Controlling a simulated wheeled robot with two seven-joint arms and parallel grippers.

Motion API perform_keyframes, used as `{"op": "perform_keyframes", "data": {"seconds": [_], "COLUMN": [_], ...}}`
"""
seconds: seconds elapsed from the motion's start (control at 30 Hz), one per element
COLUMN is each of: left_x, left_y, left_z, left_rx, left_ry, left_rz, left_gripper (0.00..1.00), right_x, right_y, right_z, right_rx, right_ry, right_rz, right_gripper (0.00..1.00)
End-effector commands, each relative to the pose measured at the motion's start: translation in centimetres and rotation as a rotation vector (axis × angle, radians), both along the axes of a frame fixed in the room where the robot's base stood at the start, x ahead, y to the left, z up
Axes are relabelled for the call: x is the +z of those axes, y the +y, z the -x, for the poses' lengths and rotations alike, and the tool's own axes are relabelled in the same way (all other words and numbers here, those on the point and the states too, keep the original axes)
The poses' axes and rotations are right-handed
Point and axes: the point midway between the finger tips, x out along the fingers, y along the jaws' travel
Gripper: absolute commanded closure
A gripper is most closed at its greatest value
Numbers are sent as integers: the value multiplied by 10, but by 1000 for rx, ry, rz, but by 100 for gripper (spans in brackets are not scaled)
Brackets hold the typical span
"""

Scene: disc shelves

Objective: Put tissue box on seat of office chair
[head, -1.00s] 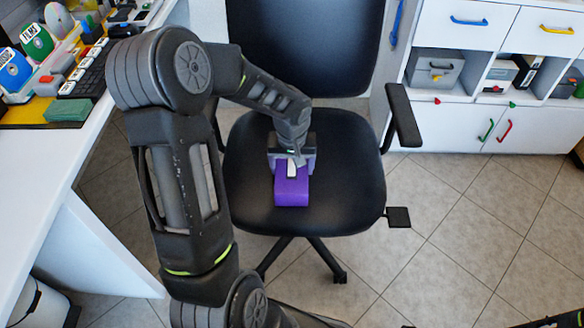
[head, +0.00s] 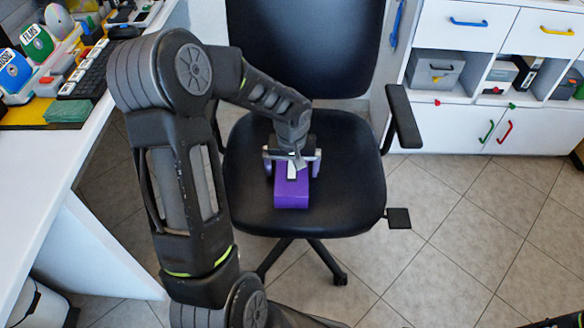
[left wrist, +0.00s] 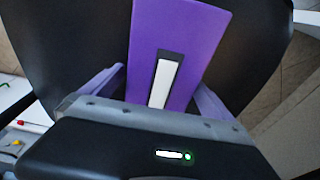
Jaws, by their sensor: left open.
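The purple tissue box (head: 291,190), with a white tissue in its dark slot, rests on the black seat (head: 345,190) of the office chair. My left gripper (head: 292,170) is over the back part of the box. Its fingers stand apart on either side, with gaps between them and the box. In the left wrist view the tissue box (left wrist: 190,40) lies between the spread fingers, with the black seat (left wrist: 70,50) around it.
A white desk (head: 100,125) with a keyboard and discs stands at the left. A white cabinet (head: 450,125) with drawers stands at the right. The chair's backrest (head: 300,45) rises behind my left gripper, and an armrest (head: 403,115) is to its right.

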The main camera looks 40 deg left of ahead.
Motion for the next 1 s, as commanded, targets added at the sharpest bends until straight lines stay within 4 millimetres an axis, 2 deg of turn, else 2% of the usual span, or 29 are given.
{"op": "perform_keyframes", "data": {"seconds": [0.17,0.63,0.8,1.0], "left_x": [16,106,120,121], "left_y": [-1,-9,-11,-11], "left_z": [1,12,14,14], "left_rx": [0,0,0,0], "left_ry": [-1,-2,-1,0], "left_rz": [-2,0,-1,0], "left_gripper": [1,1,1,1], "right_x": [7,28,30,30], "right_y": [0,0,0,0], "right_z": [0,0,0,0], "right_rx": [1,3,3,3], "right_ry": [0,-1,-1,-1], "right_rz": [0,0,0,0], "right_gripper": [64,64,64,64]}}
